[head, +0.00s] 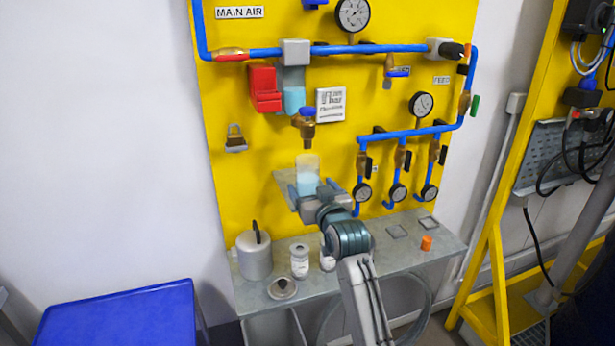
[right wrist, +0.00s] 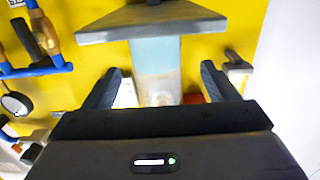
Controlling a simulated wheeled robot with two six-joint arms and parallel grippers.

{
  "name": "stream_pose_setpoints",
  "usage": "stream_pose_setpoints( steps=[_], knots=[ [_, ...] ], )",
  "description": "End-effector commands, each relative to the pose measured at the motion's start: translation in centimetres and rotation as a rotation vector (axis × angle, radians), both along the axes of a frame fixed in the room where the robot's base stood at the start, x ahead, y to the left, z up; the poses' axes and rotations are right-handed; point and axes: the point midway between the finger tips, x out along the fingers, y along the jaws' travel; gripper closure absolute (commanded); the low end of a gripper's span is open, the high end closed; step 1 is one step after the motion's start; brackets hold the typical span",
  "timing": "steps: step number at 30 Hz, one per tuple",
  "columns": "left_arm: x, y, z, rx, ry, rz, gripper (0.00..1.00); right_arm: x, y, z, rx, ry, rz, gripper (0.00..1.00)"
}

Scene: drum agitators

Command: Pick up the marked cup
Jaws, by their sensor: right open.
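A clear cup (head: 307,168) with pale blue contents stands upright on a small grey shelf (head: 285,180) on the yellow panel, below a brass outlet (head: 307,130). I cannot make out a mark on it. My right gripper (head: 311,188) is open at the cup, from the front. In the right wrist view, which is upside down, the cup (right wrist: 156,65) shows between the two spread fingers (right wrist: 162,70), with the shelf (right wrist: 150,22) at the top. The fingers look apart from the cup's sides. The cup's lower part is partly hidden in the head view. My left gripper is not in view.
Blue pipes and gauges (head: 421,104) cover the panel. The bench (head: 395,262) below holds a grey pot (head: 254,258), a white jar (head: 299,262), a round lid (head: 282,288) and an orange cap (head: 427,243). A blue table (head: 120,315) stands at lower left.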

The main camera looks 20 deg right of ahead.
Motion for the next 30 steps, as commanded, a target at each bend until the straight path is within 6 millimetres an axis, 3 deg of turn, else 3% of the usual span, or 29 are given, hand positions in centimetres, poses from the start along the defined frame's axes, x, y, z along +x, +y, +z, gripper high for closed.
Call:
stream_pose_setpoints(
  steps=[12, 22, 30],
  knots=[
    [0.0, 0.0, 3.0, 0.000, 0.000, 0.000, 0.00, 4.7, -0.3, 0.2, 0.001, 0.002, 0.000, 0.20],
    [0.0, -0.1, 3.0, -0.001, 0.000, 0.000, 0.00, 5.3, -0.2, -0.1, 0.000, 0.001, 0.000, 0.20],
    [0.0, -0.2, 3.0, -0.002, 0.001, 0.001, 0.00, 5.3, -0.2, -0.1, 0.000, 0.001, 0.000, 0.71]
  ],
)
